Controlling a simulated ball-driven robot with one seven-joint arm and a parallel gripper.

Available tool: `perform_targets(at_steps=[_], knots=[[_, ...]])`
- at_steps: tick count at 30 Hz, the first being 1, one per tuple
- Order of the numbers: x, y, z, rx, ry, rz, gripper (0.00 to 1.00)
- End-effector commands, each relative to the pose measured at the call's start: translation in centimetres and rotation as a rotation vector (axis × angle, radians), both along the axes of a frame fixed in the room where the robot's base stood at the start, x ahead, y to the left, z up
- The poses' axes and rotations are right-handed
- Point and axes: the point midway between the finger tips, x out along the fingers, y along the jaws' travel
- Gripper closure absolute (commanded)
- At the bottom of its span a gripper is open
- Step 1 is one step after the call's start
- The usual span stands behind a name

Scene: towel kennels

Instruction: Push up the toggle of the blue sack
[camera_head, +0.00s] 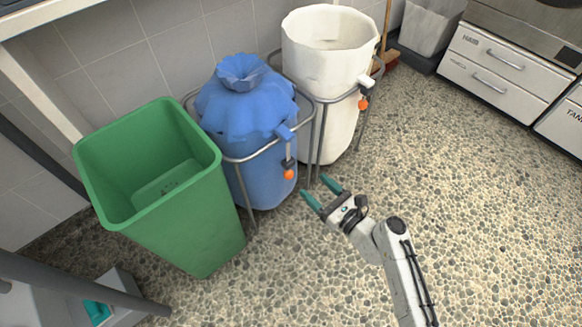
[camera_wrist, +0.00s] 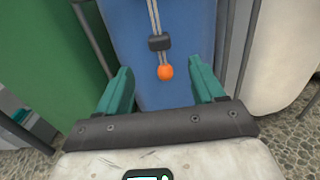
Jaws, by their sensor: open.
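The blue sack (camera_head: 240,105) stands in a metal frame, its top gathered into a ruffled neck. A cord hangs from its front with a dark toggle (camera_wrist: 159,42) and an orange ball (camera_wrist: 165,72) at the cord's end. In the head view the ball (camera_head: 289,174) hangs low on the sack's right front, with the toggle (camera_head: 288,162) just above it. My gripper (camera_head: 317,189) is open, with teal fingers pointing at the sack. In the wrist view the fingers (camera_wrist: 158,72) lie left and right of the ball, apart from it. The toggle appears just beyond the fingertips.
A green bin (camera_head: 185,220) stands left of the blue sack. An open white sack (camera_head: 325,85) in a similar frame stands to the right, with its own orange ball (camera_head: 363,104). A broom and white drawers (camera_head: 490,70) are further right. The pebbled floor at right is clear.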

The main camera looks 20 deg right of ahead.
Motion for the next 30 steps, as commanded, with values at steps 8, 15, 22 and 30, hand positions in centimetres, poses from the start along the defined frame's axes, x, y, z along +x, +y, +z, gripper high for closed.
perform_targets(at_steps=[8, 15, 22, 30], knots=[[3.0, 1.1, -0.1, 0.0, -0.003, 0.004, 0.32], [6.6, 2.2, -0.1, 0.0, -0.002, 0.003, 0.32], [9.1, 3.1, 0.0, -0.002, -0.002, 0.004, 0.32], [10.1, 3.4, 0.0, -0.002, 0.0, 0.002, 0.32]])
